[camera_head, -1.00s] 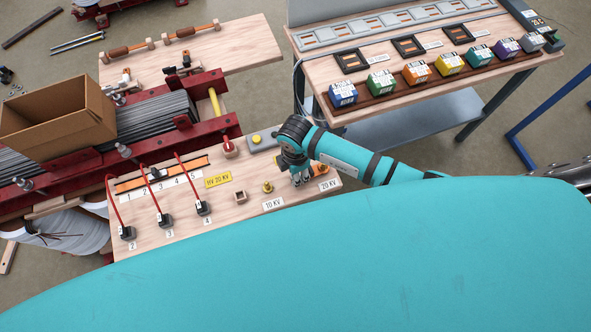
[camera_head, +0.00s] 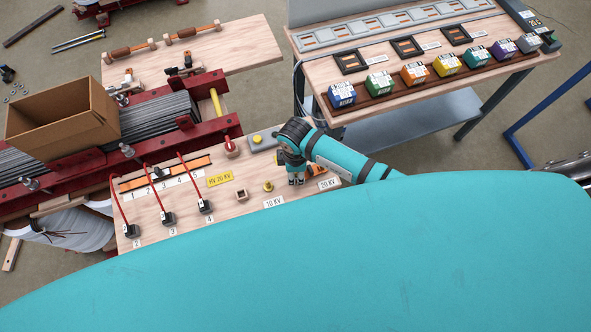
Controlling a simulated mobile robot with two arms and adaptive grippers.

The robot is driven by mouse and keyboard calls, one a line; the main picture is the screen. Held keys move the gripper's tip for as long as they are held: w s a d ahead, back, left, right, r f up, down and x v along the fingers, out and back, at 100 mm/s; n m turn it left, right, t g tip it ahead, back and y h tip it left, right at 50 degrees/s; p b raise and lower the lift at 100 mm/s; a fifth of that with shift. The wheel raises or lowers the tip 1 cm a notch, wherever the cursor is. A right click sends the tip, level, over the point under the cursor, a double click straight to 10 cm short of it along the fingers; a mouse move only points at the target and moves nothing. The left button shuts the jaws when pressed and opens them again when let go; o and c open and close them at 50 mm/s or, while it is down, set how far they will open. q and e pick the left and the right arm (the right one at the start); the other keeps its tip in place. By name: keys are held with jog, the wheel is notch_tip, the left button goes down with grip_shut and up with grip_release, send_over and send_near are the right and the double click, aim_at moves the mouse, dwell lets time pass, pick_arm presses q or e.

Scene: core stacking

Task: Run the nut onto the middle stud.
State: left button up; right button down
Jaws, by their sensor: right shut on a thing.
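A metal stud (camera_head: 128,151) rises from the front red clamp beam (camera_head: 75,175), near the middle of its visible length. Another stud (camera_head: 30,184) stands at the beam's left end. I cannot tell whether a nut sits on either. My right gripper (camera_head: 296,181) points down over the right part of the wooden terminal board (camera_head: 185,222), between the 10 KV and 20 KV labels. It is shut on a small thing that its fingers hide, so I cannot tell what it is. My left gripper is not in view.
A cardboard box (camera_head: 62,112) sits on the laminated core. Red leads (camera_head: 154,190) run to black terminals on the board. A brass post (camera_head: 268,187) and an orange item (camera_head: 316,171) stand close to my right gripper. Several coloured boxes (camera_head: 413,73) line the back table.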

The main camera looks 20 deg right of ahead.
jog(key=shift+r+m+p, duration=0.2)
jog(key=shift+m+p, duration=0.3)
jog(key=shift+m, duration=0.6)
jog(key=shift+w+f+m, duration=0.1)
jog(key=shift+f+m, duration=0.05)
jog(key=shift+m, duration=0.95)
jog(key=c, duration=0.9)
grip_release()
notch_tip(320, 180, up, 12)
